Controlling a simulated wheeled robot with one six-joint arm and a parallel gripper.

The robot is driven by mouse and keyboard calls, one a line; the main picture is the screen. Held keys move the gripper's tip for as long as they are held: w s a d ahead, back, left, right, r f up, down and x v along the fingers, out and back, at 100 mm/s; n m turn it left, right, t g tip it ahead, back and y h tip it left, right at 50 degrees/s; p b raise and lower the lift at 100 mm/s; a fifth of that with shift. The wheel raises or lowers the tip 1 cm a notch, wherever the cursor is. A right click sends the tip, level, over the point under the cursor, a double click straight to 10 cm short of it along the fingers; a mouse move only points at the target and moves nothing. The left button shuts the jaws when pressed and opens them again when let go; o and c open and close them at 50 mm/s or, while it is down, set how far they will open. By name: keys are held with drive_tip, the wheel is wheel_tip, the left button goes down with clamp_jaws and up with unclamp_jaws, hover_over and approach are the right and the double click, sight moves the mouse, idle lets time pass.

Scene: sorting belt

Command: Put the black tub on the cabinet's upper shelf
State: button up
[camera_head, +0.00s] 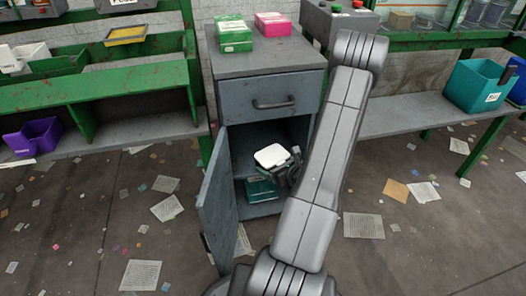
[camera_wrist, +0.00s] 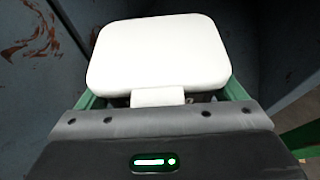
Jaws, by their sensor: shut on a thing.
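The grey cabinet (camera_head: 268,209) stands with its lower door (camera_head: 217,205) swung open to the left. My gripper (camera_head: 291,167) is in the open compartment, at its right side. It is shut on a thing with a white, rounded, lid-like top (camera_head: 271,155). In the wrist view the white top (camera_wrist: 160,52) fills the space ahead of the gripper (camera_wrist: 158,98), with a short tab towards me. The sides under the top are mostly hidden, so I cannot tell whether this is the black tub, or whether it touches a shelf.
A teal box (camera_head: 262,190) lies low in the cabinet, below the held thing. The drawer (camera_head: 272,103) above is shut. Green (camera_head: 234,34) and pink (camera_head: 273,24) boxes stand on top. Papers litter the floor; benches flank the cabinet.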

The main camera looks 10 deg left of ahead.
drive_tip(key=w+a, duration=0.1)
drive_tip(key=w, duration=0.3)
drive_tip(key=w+a+b, duration=0.1)
drive_tip(key=w+a, duration=0.1)
drive_tip(key=w, duration=0.2)
drive_tip(key=w+a+b, duration=0.1)
drive_tip(key=w+a, duration=0.1)
drive_tip(key=w, duration=0.2)
drive_tip(key=shift+f, duration=0.1)
drive_tip(key=shift+f+b, duration=0.35)
drive_tip(key=shift+f, duration=0.3)
wheel_tip(320, 180, down, 6)
drive_tip(key=b, duration=0.3)
drive_tip(key=shift+w+r, duration=0.1)
drive_tip(key=shift+r, duration=0.05)
drive_tip(key=shift+w, duration=0.1)
drive_tip(key=o, duration=0.7)
drive_tip(key=shift+o, duration=0.2)
